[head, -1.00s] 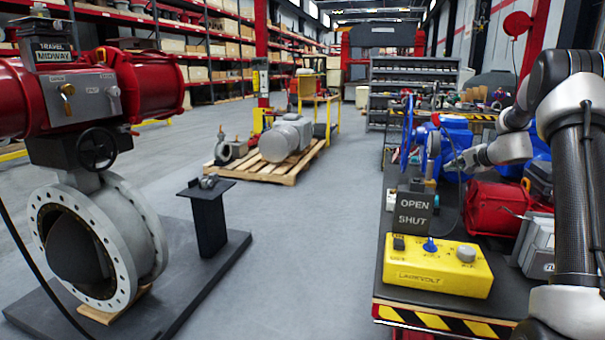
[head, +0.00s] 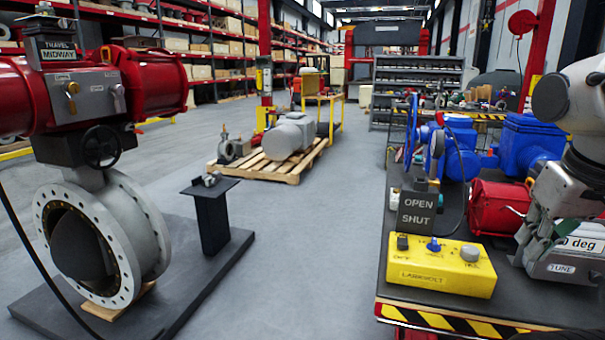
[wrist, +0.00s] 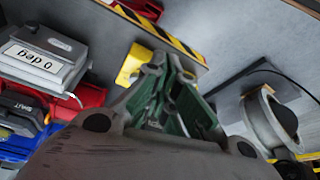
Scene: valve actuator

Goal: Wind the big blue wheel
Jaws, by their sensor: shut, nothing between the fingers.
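The big blue wheel (head: 411,130) shows edge-on in the head view, upright on the left side of the blue actuator (head: 459,150) on the right bench. My gripper (head: 528,250) hangs at the right of the head view, shut and empty, in front of the red cylinder and over the grey box marked in degrees. It is well to the right of the wheel and nearer to me, apart from it. In the wrist view its closed fingers (wrist: 175,75) point away from the camera. I do not make out the wheel there.
A yellow control box (head: 440,268) and an OPEN/SHUT sign (head: 416,210) stand at the bench's near end. A red cylinder (head: 492,207) and the grey box (head: 560,265) lie right. A large flanged valve (head: 88,245) stands left. The floor between (head: 310,240) is clear.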

